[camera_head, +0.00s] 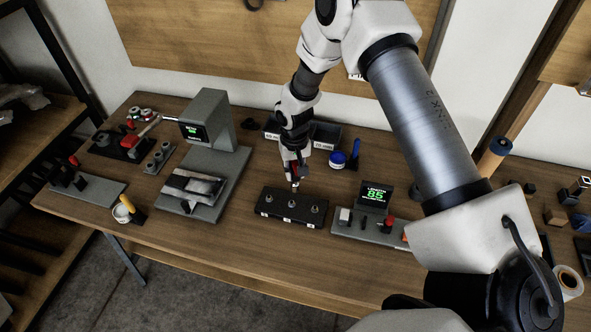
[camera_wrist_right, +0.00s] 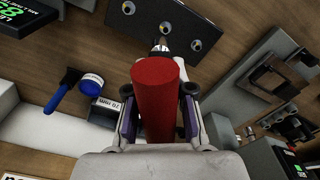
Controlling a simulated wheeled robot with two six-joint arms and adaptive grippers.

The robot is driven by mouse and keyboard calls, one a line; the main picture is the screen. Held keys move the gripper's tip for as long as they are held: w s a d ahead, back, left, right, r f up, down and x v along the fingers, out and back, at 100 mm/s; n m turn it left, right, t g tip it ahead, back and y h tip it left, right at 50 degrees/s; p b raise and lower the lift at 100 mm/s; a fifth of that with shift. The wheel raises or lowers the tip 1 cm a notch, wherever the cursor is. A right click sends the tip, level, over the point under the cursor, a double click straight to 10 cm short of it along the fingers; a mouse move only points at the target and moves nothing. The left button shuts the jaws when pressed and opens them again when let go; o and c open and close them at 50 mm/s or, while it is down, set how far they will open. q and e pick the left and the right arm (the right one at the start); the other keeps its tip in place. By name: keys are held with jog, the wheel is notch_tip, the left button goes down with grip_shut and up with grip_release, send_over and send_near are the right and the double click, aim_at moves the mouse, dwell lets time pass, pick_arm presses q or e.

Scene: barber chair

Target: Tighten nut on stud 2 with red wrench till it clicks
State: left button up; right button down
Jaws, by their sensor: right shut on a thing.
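My right gripper (camera_head: 294,170) is shut on the red wrench (camera_wrist_right: 157,92), gripping it by its thick red handle. In the head view the wrench (camera_head: 295,183) points down over the black stud block (camera_head: 285,213), at the back edge near its middle stud. In the right wrist view the wrench's metal end reaches the block (camera_wrist_right: 178,20), close to the studs. I cannot tell whether it touches a nut. The block has three studs in a row with metal pieces on them. Which one is stud 2 cannot be read. My left gripper is not in view.
A grey device with a green display (camera_head: 205,150) stands left of the block. A length gauge (camera_head: 372,195) reading 85 stands close on its right. A blue-lidded pot (camera_head: 338,158) and dark bins (camera_head: 325,135) are behind. Bare table lies in front.

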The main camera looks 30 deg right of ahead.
aim_at(292, 184)
jog(key=shift+w+a+f+b, duration=0.1)
jog(key=shift+f+b, duration=0.15)
jog(key=shift+f, duration=0.2)
jog(key=shift+w+a+f+b, duration=0.1)
jog(key=shift+f+b, duration=0.15)
jog(key=shift+f, duration=0.2)
jog(key=shift+s+d+f, duration=0.1)
jog(key=shift+d+f, duration=0.05)
jog(key=shift+f, duration=0.15)
jog(key=f, duration=0.1)
jog(key=f+b, duration=0.2)
jog(key=shift+w+a+f, duration=0.25)
jog(key=shift+w+f, duration=0.05)
jog(key=shift+f+b, duration=0.25)
jog(key=shift+b, duration=0.15)
jog(key=shift+w+a, duration=0.2)
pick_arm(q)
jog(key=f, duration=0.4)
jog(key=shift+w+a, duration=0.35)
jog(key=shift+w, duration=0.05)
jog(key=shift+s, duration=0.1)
pick_arm(e)
jog(key=shift+s, duration=0.1)
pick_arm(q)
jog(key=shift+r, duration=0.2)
pick_arm(e)
jog(key=shift+d, duration=0.15)
